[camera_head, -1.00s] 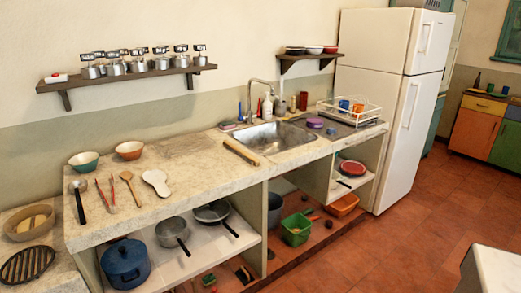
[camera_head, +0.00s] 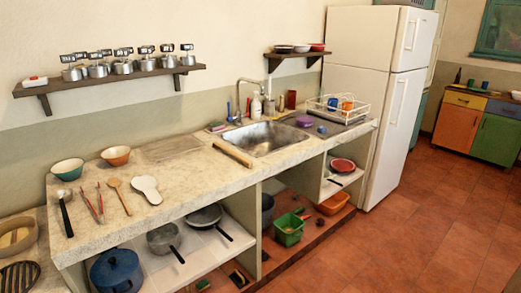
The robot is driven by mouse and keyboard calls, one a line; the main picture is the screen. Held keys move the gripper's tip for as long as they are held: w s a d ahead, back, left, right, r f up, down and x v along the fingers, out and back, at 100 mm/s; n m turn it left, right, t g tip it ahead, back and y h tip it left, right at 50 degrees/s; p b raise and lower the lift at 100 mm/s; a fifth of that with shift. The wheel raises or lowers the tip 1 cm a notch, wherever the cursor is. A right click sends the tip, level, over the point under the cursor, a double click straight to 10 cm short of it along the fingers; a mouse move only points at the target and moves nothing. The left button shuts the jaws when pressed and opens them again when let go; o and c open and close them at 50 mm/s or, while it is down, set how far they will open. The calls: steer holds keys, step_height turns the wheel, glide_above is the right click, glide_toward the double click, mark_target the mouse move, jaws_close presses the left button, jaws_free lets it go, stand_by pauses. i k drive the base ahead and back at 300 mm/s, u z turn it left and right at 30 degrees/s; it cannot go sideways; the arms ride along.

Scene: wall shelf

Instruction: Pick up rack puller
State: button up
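No item is plainly recognizable as the rack puller. A flat wooden stick-like piece (camera_head: 232,154) lies on the stone counter (camera_head: 190,180), left of the sink; I cannot tell whether it is the puller. A dark-handled ladle or spoon (camera_head: 66,212), red tongs (camera_head: 96,205), a wooden spoon (camera_head: 118,194) and a white spoon-rest shape (camera_head: 146,189) lie at the counter's left end. My gripper is not in view.
Two bowls (camera_head: 67,170) (camera_head: 116,156) stand near the wall. A wall shelf (camera_head: 110,80) holds several metal canisters. Pans and a blue pot (camera_head: 117,271) sit below the counter. The sink (camera_head: 268,138) and white fridge (camera_head: 372,100) are farther right. Red floor (camera_head: 430,230) is open at right.

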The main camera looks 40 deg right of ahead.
mark_target(249, 164)
steer(key=z, duration=0.9)
steer(key=k, duration=1)
steer(key=i, duration=0.9)
steer(key=z, duration=0.05)
